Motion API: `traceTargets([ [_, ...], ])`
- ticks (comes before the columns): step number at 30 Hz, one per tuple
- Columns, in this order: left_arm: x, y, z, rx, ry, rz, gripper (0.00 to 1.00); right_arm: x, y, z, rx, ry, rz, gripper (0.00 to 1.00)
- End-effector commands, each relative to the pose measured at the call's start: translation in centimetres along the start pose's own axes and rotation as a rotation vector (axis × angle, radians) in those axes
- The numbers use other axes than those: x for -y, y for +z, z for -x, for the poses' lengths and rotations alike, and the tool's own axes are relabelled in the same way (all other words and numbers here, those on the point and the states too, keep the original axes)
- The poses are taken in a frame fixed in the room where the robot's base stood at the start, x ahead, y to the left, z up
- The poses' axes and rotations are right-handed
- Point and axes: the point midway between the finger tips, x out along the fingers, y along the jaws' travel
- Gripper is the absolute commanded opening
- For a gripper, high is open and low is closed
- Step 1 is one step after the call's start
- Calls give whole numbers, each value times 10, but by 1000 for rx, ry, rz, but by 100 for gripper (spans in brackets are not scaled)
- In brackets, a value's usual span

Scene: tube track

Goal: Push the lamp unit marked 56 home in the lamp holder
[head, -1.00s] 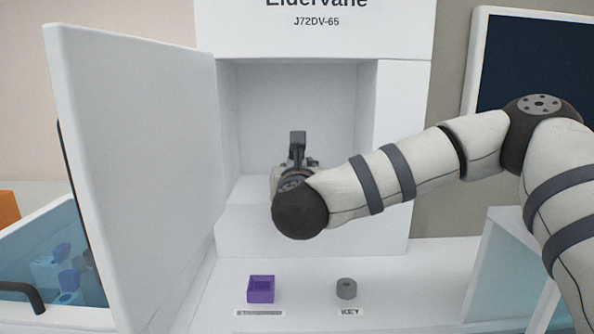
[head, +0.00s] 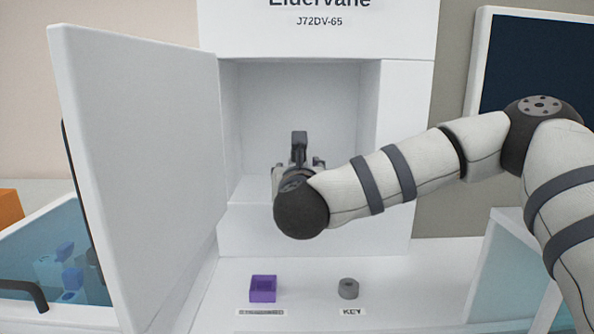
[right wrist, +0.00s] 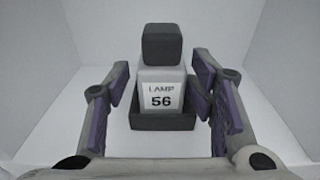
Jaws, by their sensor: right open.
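The lamp unit marked 56 (right wrist: 162,88) stands upright in the right wrist view, a pale block with a dark grey block on top. Its lower end sits in a dark, low-walled lamp holder (right wrist: 150,122); how deep it sits I cannot tell. My right gripper (right wrist: 159,90) is open, its purple-padded fingers on either side of the lamp unit. The right finger is close to the unit; a clear gap shows on the left. In the head view the dark top of the unit (head: 299,141) shows above my right wrist, which hides the rest. My left gripper is not in view.
The white cabinet's recess (head: 345,110) surrounds the lamp. Its open door (head: 140,170) stands at the left. A purple square socket (head: 263,289) and a grey ring (head: 348,288) marked KEY sit in front. Blue-walled bins lie at both sides.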

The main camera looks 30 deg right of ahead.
Motion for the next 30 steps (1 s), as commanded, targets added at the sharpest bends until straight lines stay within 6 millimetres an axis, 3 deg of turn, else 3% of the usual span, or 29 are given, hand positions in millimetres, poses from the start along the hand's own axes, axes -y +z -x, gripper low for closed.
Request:
traceTargets([
  [1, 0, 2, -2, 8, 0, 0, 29, 2, -18, -1, -37, -7, 13, 56],
  [5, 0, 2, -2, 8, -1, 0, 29, 1, -17, 15, -36, -3, 13, 56],
  [12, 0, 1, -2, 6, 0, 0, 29, -1, -11, 81, -21, 1, 13, 56],
  [18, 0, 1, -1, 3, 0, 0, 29, -2, -4, 115, -8, 1, 8, 56],
  [30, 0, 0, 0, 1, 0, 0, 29, -1, 0, 121, 0, 0, 2, 56],
])
